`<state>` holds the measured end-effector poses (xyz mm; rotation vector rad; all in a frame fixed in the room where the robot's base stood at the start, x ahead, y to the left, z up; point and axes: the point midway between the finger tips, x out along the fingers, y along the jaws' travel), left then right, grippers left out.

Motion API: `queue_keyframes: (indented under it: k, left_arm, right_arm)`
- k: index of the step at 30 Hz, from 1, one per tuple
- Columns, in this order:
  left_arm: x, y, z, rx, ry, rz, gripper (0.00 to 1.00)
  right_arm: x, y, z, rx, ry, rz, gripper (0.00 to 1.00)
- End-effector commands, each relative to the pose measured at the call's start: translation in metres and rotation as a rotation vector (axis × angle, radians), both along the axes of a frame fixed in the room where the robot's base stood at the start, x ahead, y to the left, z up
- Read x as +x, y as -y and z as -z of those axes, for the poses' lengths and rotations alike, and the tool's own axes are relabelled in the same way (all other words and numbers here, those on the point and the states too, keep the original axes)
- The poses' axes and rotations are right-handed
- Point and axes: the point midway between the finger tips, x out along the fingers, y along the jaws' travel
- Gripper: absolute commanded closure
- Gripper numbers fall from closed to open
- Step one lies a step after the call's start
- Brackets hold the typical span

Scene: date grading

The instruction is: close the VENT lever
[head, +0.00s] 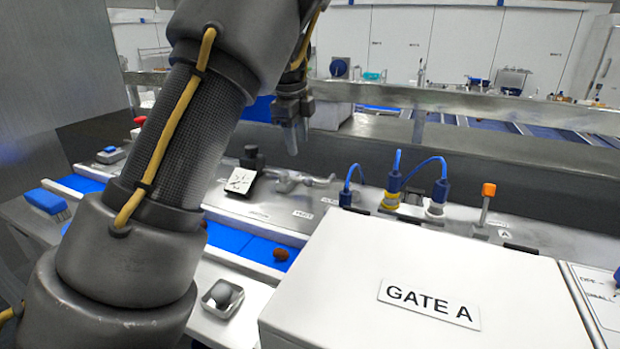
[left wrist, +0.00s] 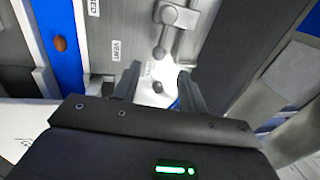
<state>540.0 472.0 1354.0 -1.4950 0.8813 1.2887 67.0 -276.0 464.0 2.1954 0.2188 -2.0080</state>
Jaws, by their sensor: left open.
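The VENT lever (head: 300,180) is a grey metal lever on the panel behind the blue belt, with a VENT label (head: 303,214) in front of it. In the left wrist view the lever (left wrist: 164,34) shows at the top middle, with rounded ends, beside the VENT label (left wrist: 116,50). My left gripper (head: 293,138) hangs above and behind the lever in the head view, fingers down. In the left wrist view its open fingers (left wrist: 158,82) are apart, below the lever in the picture; the lever is not between them. My right gripper is not in view.
Blue cables with plugs (head: 393,188) stand right of the lever. An orange-tipped lever (head: 487,200) is further right. A white GATE A box (head: 340,275) fills the front right. A black fitting with a white card (head: 241,180) stands left of the lever. Brown dates lie on the blue belt (head: 240,241).

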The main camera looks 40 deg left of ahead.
Motion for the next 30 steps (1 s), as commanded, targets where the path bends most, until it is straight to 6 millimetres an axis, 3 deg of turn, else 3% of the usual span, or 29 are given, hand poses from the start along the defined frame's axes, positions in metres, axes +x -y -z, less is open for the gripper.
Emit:
queue_keyframes:
  k: [5,15,21,30]
  left_arm:
    - [0.003,0.0,0.012,-0.001,-0.003,0.002,0.57]
    - [0.014,-0.005,0.071,0.0,-0.005,0.0,0.57]
    - [0.018,-0.007,0.096,0.001,-0.003,0.0,0.57]
    - [0.02,-0.007,0.106,0.002,-0.002,0.001,0.57]
  right_arm:
    - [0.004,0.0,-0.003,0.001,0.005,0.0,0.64]
    - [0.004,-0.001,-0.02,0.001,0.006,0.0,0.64]
    - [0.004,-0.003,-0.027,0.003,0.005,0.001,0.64]
    - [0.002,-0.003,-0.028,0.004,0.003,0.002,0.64]
